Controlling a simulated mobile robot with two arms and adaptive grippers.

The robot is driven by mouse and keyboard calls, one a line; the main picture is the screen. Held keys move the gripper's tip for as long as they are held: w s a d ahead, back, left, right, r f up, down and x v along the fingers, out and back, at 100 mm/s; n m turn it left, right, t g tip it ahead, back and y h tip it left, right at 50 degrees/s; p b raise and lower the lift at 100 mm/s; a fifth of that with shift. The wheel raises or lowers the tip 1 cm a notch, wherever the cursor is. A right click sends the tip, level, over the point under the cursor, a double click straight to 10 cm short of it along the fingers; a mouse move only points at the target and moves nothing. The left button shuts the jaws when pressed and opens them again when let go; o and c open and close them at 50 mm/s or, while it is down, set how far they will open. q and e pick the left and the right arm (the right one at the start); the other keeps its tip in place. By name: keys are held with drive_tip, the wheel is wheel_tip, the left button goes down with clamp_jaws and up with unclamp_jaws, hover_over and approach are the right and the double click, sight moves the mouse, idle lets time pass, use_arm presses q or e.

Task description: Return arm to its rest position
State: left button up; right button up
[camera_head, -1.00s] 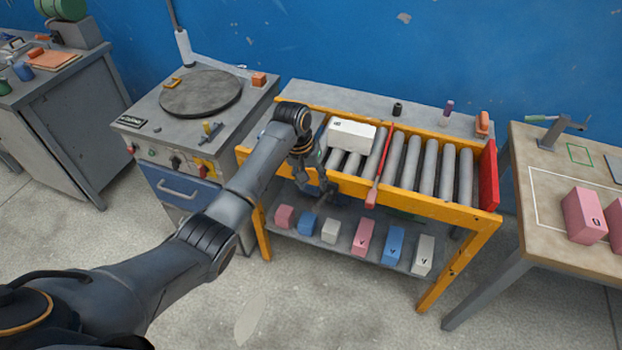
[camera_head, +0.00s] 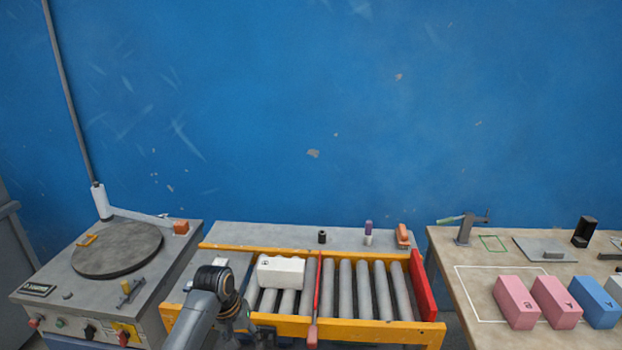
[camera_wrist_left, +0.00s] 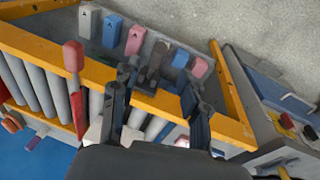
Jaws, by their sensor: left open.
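My left arm rises from the bottom of the head view, with its wrist in front of the left end of the roller conveyor. My left gripper (camera_wrist_left: 158,95) shows in the left wrist view with its two fingers apart, over the conveyor's orange side rail (camera_wrist_left: 165,100). No object shows held between the fingers. In the head view the gripper is small and mostly cut off or hidden low in the picture. A white block (camera_head: 281,271) lies on the rollers (camera_head: 345,288), just behind and to the right of my left wrist. My right gripper is in neither view.
A red-handled bar (camera_head: 317,295) crosses the rollers; a red end plate (camera_head: 422,285) closes the right end. A grey machine with a round plate (camera_head: 118,248) stands left. A table (camera_head: 465,300) with pink and blue blocks stands right. Several blocks (camera_wrist_left: 113,30) sit on the lower shelf.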

use_arm(q)
drive_tip(key=s+f+m, duration=0.1)
drive_tip(key=s+f, duration=0.5)
drive_tip(key=s, duration=0.5)
drive_tip(key=s+a+r+m+t+y, duration=0.1)
drive_tip(key=s+r, duration=0.2)
drive_tip(key=s, duration=0.9)
drive_tip(key=s+a+r+m+t+y, duration=0.1)
drive_tip(key=s+r, duration=0.2)
drive_tip(key=s, duration=0.8)
wheel_tip(320, 180, down, 27)
drive_tip(key=s+g, duration=0.1)
drive_tip(key=s, duration=0.1)
drive_tip(key=s+a+f+g+b, duration=0.1)
drive_tip(key=s+a+f, duration=0.1)
drive_tip(key=s+f, duration=1.4)
drive_tip(key=shift+s+a+f, duration=0.15)
drive_tip(key=shift+a+f, duration=0.15)
drive_tip(key=shift+a, duration=0.05)
